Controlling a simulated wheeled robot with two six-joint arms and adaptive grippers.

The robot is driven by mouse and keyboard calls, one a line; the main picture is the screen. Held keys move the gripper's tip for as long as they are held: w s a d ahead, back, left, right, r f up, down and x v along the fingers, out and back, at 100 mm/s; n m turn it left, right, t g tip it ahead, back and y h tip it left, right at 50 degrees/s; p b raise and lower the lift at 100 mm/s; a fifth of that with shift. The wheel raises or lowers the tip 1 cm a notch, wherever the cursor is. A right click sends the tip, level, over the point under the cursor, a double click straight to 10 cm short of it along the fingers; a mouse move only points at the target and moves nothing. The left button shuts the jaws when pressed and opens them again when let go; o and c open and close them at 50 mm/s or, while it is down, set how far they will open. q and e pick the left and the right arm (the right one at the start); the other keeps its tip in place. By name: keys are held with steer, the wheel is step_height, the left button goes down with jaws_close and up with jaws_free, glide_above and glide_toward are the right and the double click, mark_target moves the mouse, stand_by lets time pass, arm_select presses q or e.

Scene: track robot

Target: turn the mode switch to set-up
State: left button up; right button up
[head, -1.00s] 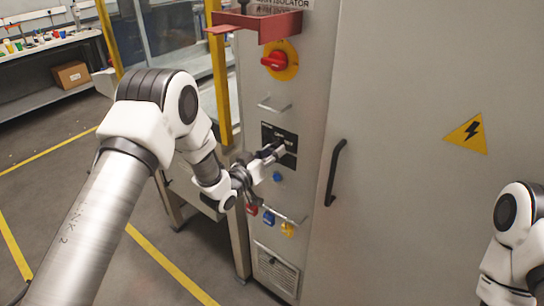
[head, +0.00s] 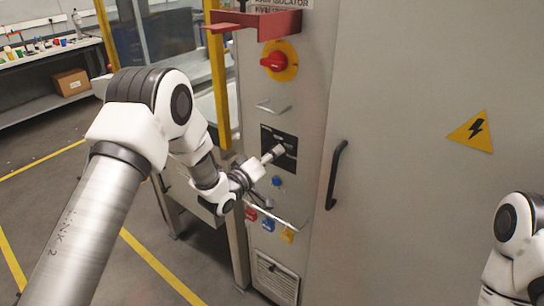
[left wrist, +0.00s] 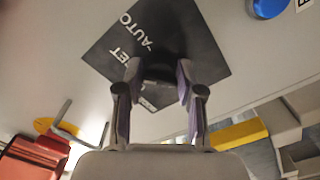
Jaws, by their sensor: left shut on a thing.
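The mode switch's black square plate (head: 290,141) is on the narrow front panel of the grey cabinet. In the left wrist view the plate (left wrist: 205,45) appears turned, with white lettering that includes AUTO and what reads as part of SET-UP. My left gripper (head: 277,152) is at the plate, its fingers pointing into it. In the left wrist view its fingers (left wrist: 158,72) are on either side of the dark middle of the plate, shut on the mode switch's knob. The knob is barely distinguishable there, so its exact pointing is unclear. My right gripper is out of view.
Above the plate are a metal handle (head: 272,108), a red rotary isolator (head: 276,62) and a red bracket (head: 262,22). Below are a blue button (head: 277,181) and coloured tags (head: 268,221). A black door handle (head: 335,174) stands to the right. A yellow post (head: 220,80) stands left.

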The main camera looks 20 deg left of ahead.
arm_select(q)
steer(key=shift+w+r, duration=0.1)
steer(key=shift+r, duration=0.1)
steer(key=o, duration=1.1)
steer(key=shift+f, duration=0.1)
steer(key=v, duration=1.2)
